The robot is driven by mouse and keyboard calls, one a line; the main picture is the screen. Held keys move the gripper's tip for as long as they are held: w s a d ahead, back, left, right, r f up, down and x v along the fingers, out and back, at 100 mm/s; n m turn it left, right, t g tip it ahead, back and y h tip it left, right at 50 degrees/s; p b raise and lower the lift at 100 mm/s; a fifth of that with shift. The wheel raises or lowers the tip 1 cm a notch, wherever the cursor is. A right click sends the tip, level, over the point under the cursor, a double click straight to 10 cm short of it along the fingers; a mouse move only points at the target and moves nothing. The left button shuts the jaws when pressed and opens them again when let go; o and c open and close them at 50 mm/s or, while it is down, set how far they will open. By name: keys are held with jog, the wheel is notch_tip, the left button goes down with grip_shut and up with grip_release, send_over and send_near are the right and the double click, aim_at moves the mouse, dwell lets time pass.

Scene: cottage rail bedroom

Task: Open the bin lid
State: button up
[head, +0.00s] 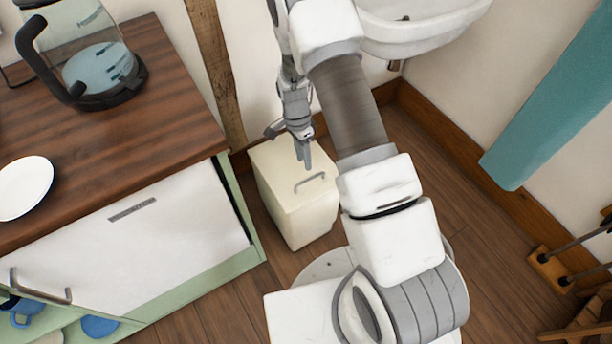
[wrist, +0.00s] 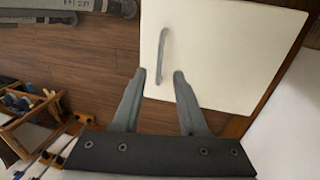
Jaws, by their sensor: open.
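The bin is a cream box (head: 297,205) standing on the wooden floor between the counter and the wall corner. Its flat lid (head: 270,165) is shut and carries a grey bar handle (head: 310,181). In the wrist view the lid (wrist: 235,50) fills the upper right, with the handle (wrist: 161,52) near its left side. My gripper (head: 303,160) is above the lid, close to the handle.
A counter (head: 130,125) with a glass jug (head: 95,65) and a white plate (head: 24,187) stands left of the bin. A white basin (head: 420,30) is on the wall behind. A teal towel (head: 550,105) hangs at right. Floor right of the bin is partly clear.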

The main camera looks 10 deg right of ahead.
jog(key=b, duration=0.2)
send_over(306, 185)
notch_tip(306, 185, down, 7)
jog(key=shift+r, duration=0.1)
grip_shut()
dwell(1.3)
